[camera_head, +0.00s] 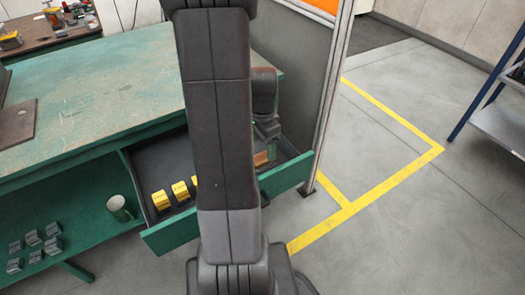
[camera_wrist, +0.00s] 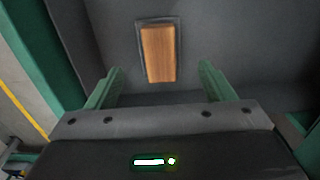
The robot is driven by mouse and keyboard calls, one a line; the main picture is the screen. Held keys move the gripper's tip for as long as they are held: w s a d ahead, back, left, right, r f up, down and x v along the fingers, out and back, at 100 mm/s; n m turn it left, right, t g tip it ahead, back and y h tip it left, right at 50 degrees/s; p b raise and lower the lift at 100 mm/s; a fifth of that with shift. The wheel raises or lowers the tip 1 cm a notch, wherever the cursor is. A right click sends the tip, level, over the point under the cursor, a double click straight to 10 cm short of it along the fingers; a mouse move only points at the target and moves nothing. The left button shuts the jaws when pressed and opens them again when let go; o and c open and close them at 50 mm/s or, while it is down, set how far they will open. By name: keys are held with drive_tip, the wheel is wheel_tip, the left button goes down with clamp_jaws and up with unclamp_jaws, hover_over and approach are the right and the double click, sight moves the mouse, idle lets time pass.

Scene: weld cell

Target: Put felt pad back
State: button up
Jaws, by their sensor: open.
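An orange-brown block (camera_wrist: 158,53) lies on the dark drawer floor in the wrist view, within a slightly larger grey rectangular outline. It may be the felt pad; its material is hard to tell. It also shows as a small brown patch in the head view (camera_head: 261,158), at the right end of the open drawer (camera_head: 172,236). My gripper (camera_wrist: 160,68) is open and empty above the drawer. Its two green fingers stand apart, one on each side of the block's near end in the picture. Whether they are at its height is unclear.
Yellow blocks (camera_head: 160,200) stand in the drawer's left part, some hidden by my arm. A mug (camera_head: 120,208) and several grey blocks (camera_head: 33,240) sit on the lower shelf. The green bench top (camera_head: 100,90) is above. A metal post (camera_head: 332,95) rises beside the drawer's right end.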

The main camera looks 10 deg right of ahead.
sight(262, 157)
wheel_tip(262, 157, up, 6)
drive_tip(key=shift+f+p, duration=0.1)
drive_tip(key=shift+p, duration=0.4)
drive_tip(key=shift+c, duration=0.5)
idle(0.5)
